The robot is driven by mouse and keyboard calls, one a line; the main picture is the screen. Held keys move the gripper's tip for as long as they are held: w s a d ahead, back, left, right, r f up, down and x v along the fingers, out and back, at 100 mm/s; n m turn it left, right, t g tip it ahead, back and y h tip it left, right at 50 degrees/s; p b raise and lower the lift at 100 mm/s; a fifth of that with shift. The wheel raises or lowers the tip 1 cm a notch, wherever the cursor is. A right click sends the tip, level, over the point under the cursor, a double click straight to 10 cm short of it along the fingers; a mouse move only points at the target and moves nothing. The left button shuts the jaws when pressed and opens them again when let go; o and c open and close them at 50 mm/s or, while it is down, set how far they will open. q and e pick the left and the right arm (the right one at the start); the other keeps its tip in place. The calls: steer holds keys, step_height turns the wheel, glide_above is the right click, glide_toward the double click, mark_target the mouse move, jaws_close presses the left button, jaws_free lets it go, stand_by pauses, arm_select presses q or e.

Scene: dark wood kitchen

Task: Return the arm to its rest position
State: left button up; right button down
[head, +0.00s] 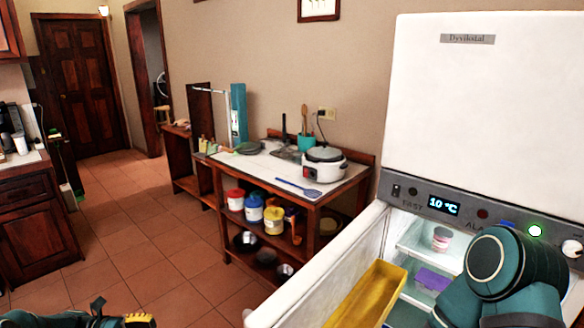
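My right arm (510,270) is bent in front of the open fridge at the lower right, and its gripper is out of view. Part of my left arm, with what looks like the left gripper (98,312), shows at the bottom left edge. It is cut off by the frame, so whether it is open or shut cannot be told. The white fridge (480,120) stands at the right with its lower door (345,262) open. Inside are a small pink and white cup (441,238) and a purple box (432,279).
A yellow bin (368,298) is by the open door. A wooden counter (318,196) along the wall holds a white cooker (325,167) and a blue spatula (299,187); several jars stand below. A wooden cabinet (28,220) is at the left. The tiled floor (130,225) between is clear.

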arm_select(q)
steer(key=s+d+f+m+g+y, duration=0.1)
steer(key=s+d+f+m+y, duration=0.2)
steer(key=d+f, duration=0.45)
steer(key=s+d+f+m+g+y, duration=0.1)
steer(key=s+d+f+m+y, duration=0.3)
steer(key=d, duration=0.6)
steer(key=s+d+m+t+y, duration=0.4)
steer(key=s+d+m+y, duration=0.3)
steer(key=s, duration=0.3)
steer(key=shift+s+d+f+m+t, duration=0.35)
steer(key=shift+d+m, duration=0.2)
steer(key=shift+m, duration=0.35)
steer(key=shift+f, duration=0.1)
